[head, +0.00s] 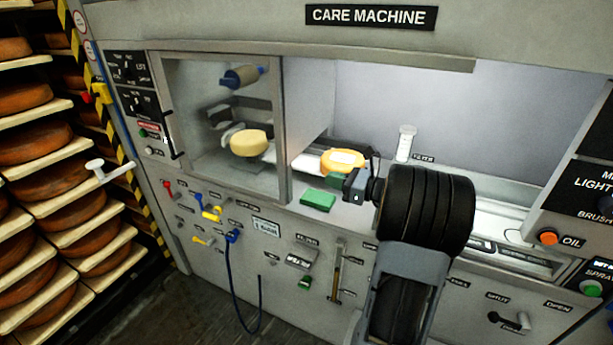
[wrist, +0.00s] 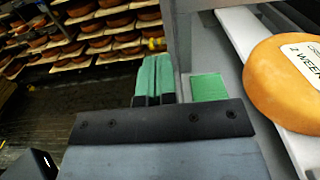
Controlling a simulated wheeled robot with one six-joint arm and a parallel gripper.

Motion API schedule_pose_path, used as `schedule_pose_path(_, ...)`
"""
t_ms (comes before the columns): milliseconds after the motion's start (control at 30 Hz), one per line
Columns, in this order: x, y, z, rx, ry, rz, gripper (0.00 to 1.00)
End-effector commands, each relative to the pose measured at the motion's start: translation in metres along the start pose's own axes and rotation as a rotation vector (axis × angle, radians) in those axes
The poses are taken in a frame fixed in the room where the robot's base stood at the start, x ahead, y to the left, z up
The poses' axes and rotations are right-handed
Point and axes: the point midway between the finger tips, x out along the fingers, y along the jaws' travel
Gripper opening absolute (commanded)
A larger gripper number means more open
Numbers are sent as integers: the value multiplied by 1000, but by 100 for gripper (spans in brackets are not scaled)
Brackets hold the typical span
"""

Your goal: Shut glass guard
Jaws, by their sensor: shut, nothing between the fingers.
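The glass guard (head: 220,165) is a framed clear pane over the left part of the care machine's opening. A dark upright handle (head: 172,135) is at its left edge. The opening to the right of the pane is uncovered. My gripper (head: 352,186) is in front of the uncovered part, to the right of the guard's right frame post (head: 282,130). In the wrist view its green-tipped fingers (wrist: 154,82) are together and empty, left of the grey post (wrist: 180,35). In the head view my arm hides part of the opening and the fingers are hard to make out.
A labelled cheese wheel (head: 343,158) sits on a board in the opening; it also shows in the wrist view (wrist: 270,90). Another cheese (head: 248,143) is behind the glass. Cheese racks (head: 40,180) stand left. A blue hose (head: 233,275) hangs below.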

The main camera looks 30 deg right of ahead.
Motion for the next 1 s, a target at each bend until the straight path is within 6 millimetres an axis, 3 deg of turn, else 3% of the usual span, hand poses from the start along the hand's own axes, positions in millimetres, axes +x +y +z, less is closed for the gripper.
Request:
schedule_pose_path(600, 105, -1, 3, 5, -7, -2, 0)
schedule_pose_path(800, 125, -2, 2, 6, -6, -3, 0)
schedule_pose_path(1000, 132, -2, 2, 4, -7, -5, 0)
